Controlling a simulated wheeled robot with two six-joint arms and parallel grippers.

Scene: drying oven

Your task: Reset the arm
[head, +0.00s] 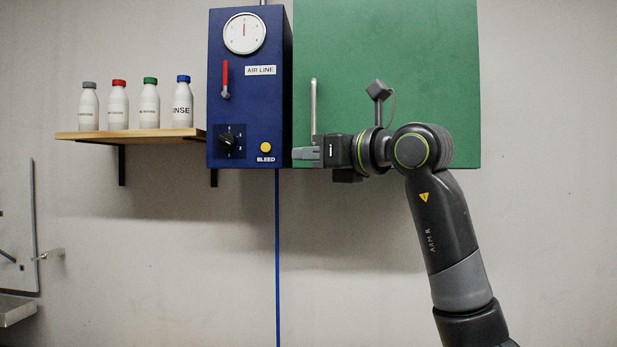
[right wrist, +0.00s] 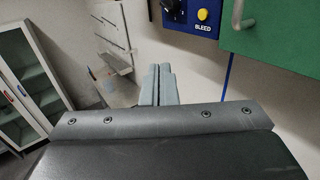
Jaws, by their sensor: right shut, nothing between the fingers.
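My right gripper (head: 305,153) is shut and empty in the head view, pointing left in front of the lower left of the green cabinet (head: 410,60). Its closed fingers also show in the right wrist view (right wrist: 157,85). My right arm rises from the lower right and bends at the wrist. The cabinet's upright metal handle (head: 313,108) stands just above the gripper; whether they touch cannot be told. My left gripper is in neither view.
A blue air line panel (head: 250,100) with a gauge, red lever, black knob and yellow bleed button (head: 265,147) is left of the cabinet. A wooden shelf (head: 130,135) holds several capped bottles. A glass-door cabinet (right wrist: 25,85) shows in the right wrist view. The wall below is mostly clear.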

